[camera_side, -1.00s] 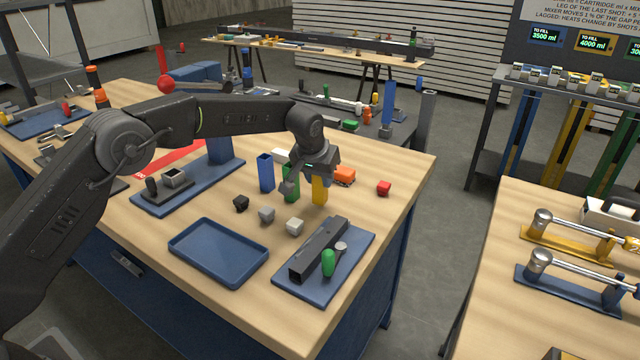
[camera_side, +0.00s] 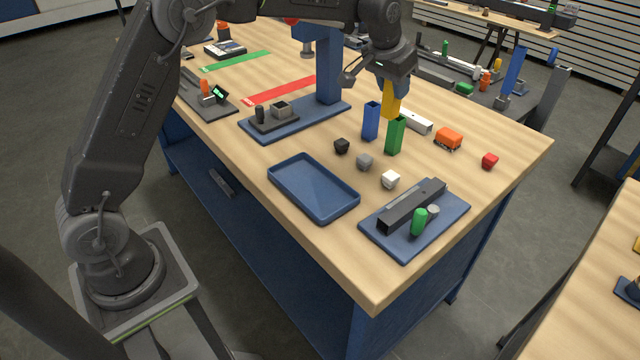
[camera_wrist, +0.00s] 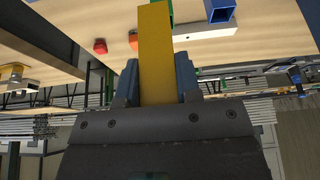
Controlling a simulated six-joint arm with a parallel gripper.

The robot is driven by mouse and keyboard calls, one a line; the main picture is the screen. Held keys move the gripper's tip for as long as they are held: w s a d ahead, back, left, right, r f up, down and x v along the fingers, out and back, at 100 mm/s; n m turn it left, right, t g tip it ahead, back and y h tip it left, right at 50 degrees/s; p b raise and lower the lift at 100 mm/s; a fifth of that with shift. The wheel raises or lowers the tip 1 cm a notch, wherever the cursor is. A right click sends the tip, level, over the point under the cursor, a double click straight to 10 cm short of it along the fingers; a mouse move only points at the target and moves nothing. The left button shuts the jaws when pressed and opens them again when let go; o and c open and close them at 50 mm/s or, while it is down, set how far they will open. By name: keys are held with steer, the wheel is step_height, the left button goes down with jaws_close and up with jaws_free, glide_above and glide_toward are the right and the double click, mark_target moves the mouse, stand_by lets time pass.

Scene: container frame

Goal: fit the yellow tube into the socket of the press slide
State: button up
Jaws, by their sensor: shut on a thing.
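My gripper (camera_side: 391,78) is shut on the upper part of the yellow tube (camera_side: 391,102) and holds it roughly upright. The tube appears lifted, just behind the standing blue tube (camera_side: 370,122) and green tube (camera_side: 395,136) in the side view. In the wrist view the yellow tube (camera_wrist: 155,55) sticks out between the two fingers of my gripper (camera_wrist: 157,85). The socket's inside is too small to make out.
The blue press column (camera_side: 329,70) stands between slide and gripper in the side view. An empty blue tray (camera_side: 314,188), small cubes, a white bar (camera_side: 415,121), an orange toy truck (camera_side: 449,138) and a blue plate with a dark channel (camera_side: 411,205) are around. The front table corner is clear.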

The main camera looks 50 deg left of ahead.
steer(key=s+a+f, duration=0.1)
steer(key=s+f, duration=0.2)
steer(key=s, duration=0.3)
steer(key=s+a+f, duration=0.2)
steer(key=s+f, duration=0.1)
steer(key=s, duration=0.3)
steer(key=s+a+f, duration=0.1)
steer(key=s+f, duration=0.3)
steer(key=s, duration=0.2)
steer(key=shift+a, duration=0.35)
steer(key=shift+s+d+f, duration=0.1)
steer(key=shift+s+f, duration=0.1)
steer(key=shift+s, duration=0.1)
steer(key=d, duration=0.6)
steer(key=shift+d, duration=0.25)
steer(key=shift+w+a+r+m, duration=0.15)
steer(key=shift+w+a+m, duration=0.05)
steer(key=shift+a+m, duration=0.1)
steer(key=w+a+r, duration=0.3)
steer(key=a, duration=0.7)
steer(key=w+a+r, duration=0.3)
steer(key=a+r, duration=0.1)
steer(key=a, duration=0.6)
steer(key=w+a+r, duration=0.2)
steer(key=a+r, duration=0.1)
steer(key=a, duration=0.8)
steer(key=shift+w+r, duration=0.3)
steer(key=shift+w, duration=0.1)
steer(key=shift+f, duration=0.1)
